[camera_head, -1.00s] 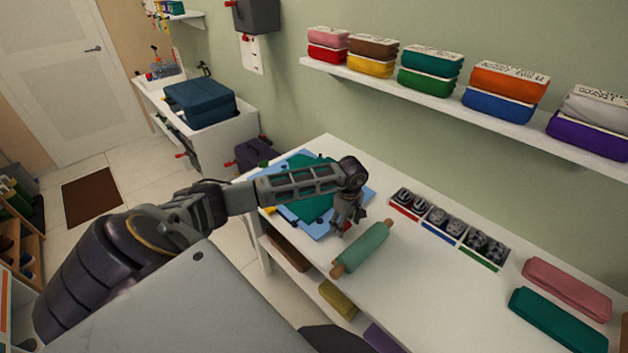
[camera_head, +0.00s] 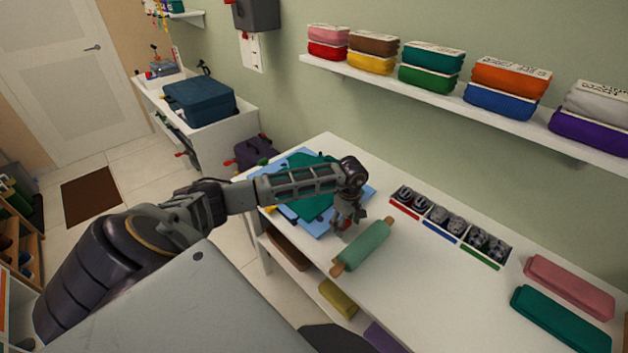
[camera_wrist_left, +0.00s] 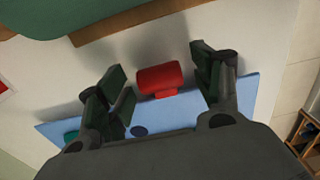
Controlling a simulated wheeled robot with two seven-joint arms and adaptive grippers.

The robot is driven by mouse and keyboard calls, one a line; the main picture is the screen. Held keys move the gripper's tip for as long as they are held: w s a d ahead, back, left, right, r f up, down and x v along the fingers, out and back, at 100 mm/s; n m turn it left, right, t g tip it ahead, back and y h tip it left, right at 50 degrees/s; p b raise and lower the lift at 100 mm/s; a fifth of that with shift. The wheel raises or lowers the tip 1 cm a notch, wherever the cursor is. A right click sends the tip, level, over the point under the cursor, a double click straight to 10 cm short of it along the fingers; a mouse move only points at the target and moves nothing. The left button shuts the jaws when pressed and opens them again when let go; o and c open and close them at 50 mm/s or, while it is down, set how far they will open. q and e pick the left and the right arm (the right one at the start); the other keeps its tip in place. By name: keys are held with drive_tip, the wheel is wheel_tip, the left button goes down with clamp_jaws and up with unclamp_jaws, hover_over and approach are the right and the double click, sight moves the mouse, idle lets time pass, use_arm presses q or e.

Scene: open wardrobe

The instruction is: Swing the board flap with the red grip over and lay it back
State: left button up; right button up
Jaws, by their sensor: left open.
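The board (camera_head: 272,165) is light blue with a teal flap (camera_head: 312,205) on it, lying at the left end of the white table. My left arm crosses over it and hides part of it. My left gripper (camera_head: 347,222) is over the board's near right edge. In the left wrist view the red grip (camera_wrist_left: 160,79) sits between the two open fingers of my left gripper (camera_wrist_left: 163,85), with a gap on both sides. The light blue board (camera_wrist_left: 185,110) lies behind it. My right gripper is not in view.
A teal rolling pin with wooden handles (camera_head: 364,246) lies just right of my left gripper. Behind it is a tray of dark stamps (camera_head: 450,225). Pink (camera_head: 568,284) and teal (camera_head: 556,320) blocks lie farther right. A wall shelf (camera_head: 430,95) runs above.

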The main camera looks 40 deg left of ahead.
use_arm(q)
drive_tip(key=shift+f, duration=0.15)
drive_tip(key=shift+c, duration=0.5)
drive_tip(key=c, duration=0.6)
drive_tip(key=shift+c, duration=0.2)
